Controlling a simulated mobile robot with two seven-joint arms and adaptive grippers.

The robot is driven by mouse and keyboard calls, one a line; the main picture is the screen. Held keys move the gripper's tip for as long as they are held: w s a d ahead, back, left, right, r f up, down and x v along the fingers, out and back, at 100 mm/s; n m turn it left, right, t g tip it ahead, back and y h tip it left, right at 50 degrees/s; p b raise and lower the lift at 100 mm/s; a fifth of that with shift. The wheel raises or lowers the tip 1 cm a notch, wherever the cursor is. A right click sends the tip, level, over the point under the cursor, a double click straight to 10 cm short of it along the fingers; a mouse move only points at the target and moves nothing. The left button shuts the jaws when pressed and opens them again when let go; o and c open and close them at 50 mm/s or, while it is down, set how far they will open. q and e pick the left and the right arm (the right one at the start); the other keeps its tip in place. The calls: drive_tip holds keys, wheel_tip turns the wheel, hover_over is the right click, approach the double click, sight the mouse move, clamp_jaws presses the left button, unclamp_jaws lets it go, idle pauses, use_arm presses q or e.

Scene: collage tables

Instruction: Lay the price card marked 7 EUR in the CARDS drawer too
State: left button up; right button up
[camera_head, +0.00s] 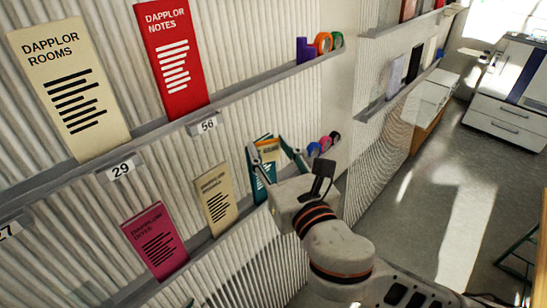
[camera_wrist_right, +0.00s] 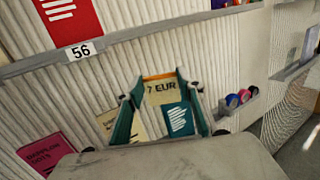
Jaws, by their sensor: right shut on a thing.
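The price card marked 7 EUR (camera_wrist_right: 160,94) is a cream card with an orange top edge, held between the fingers of my right gripper (camera_wrist_right: 160,92) in the right wrist view. In the head view the right gripper (camera_head: 267,149) is shut on the small card (camera_head: 269,153), in front of a teal booklet on the lower ledge. Its lettering is too small to read there. No drawer marked CARDS can be read. A white cabinet with drawers (camera_head: 505,117) stands far right. My left gripper is not in view.
Ledges on the ribbed wall hold a cream booklet (camera_head: 70,88), a red booklet (camera_head: 171,55), a pink booklet (camera_head: 156,241) and tape rolls (camera_head: 323,43). The teal booklet (camera_wrist_right: 180,121) is close behind the card. The grey floor (camera_head: 425,215) at right is largely clear.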

drive_tip(key=shift+w+d+r+m+h, duration=0.1)
drive_tip(key=shift+d+r+m+h, duration=0.15)
drive_tip(key=shift+r+h, duration=0.2)
drive_tip(key=shift+d+r+m+h, duration=0.1)
drive_tip(key=shift+r+m+h, duration=0.15)
drive_tip(key=shift+r+h, duration=0.2)
drive_tip(key=f+n+g+y, duration=0.1)
drive_tip(key=y, duration=0.1)
drive_tip(key=d+f+n+g+y, duration=0.1)
drive_tip(key=n+y, duration=0.1)
drive_tip(key=f+n+y, duration=0.1)
drive_tip(key=y, duration=0.1)
drive_tip(key=shift+s+d+f+n+g+y, duration=0.15)
drive_tip(key=shift+s+d+n+g+y, duration=0.15)
drive_tip(key=shift+s+d+n+g, duration=0.1)
drive_tip(key=s+d+f+n+g+y, duration=0.2)
drive_tip(key=f+n+g+y, duration=0.4)
drive_tip(key=n+g, duration=0.3)
drive_tip(key=shift+d+g+y, duration=0.5)
drive_tip(key=shift+d+g, duration=0.1)
drive_tip(key=shift+g, duration=1.4)
